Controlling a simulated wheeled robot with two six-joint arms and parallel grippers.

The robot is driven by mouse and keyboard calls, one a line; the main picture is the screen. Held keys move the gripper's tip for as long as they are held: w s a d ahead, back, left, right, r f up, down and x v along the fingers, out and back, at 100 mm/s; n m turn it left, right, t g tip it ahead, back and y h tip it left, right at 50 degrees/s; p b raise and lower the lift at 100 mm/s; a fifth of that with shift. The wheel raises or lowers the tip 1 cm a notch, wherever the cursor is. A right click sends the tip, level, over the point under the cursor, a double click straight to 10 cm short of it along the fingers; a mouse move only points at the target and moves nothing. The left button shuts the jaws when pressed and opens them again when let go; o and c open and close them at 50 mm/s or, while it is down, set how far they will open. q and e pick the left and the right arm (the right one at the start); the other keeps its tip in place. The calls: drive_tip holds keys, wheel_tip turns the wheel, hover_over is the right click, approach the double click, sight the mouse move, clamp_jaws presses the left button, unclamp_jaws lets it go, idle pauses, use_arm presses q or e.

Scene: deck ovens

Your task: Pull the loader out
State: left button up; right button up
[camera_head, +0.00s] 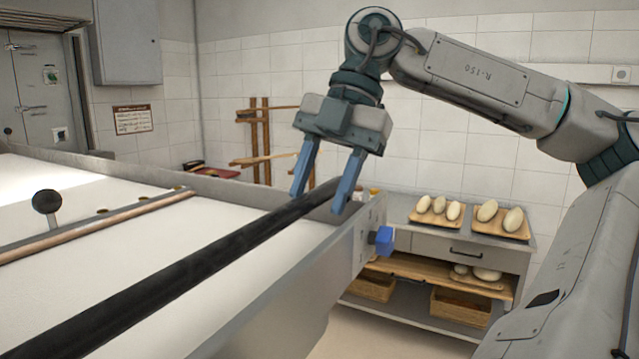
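The loader fills the left and lower part of the head view, with a white flat bed (100,285) and grey metal side walls. A long black bar (190,285) runs along its near side, from the lower left to the far right end. My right gripper (319,203) points down over the far right end of this bar. Its two blue fingers are spread wide, one on each side of the bar. I cannot tell whether either finger touches the bar. My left gripper is not in view.
A blue knob (383,240) sticks out of the loader's end. Behind it stands a counter (440,241) with dough loaves on wooden boards. Wooden peels lean against the tiled wall.

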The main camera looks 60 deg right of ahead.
drive_tip(key=v, duration=1)
drive_tip(key=shift+d+r, duration=0.2)
drive_tip(key=shift+r, duration=0.15)
drive_tip(key=shift+s, duration=0.15)
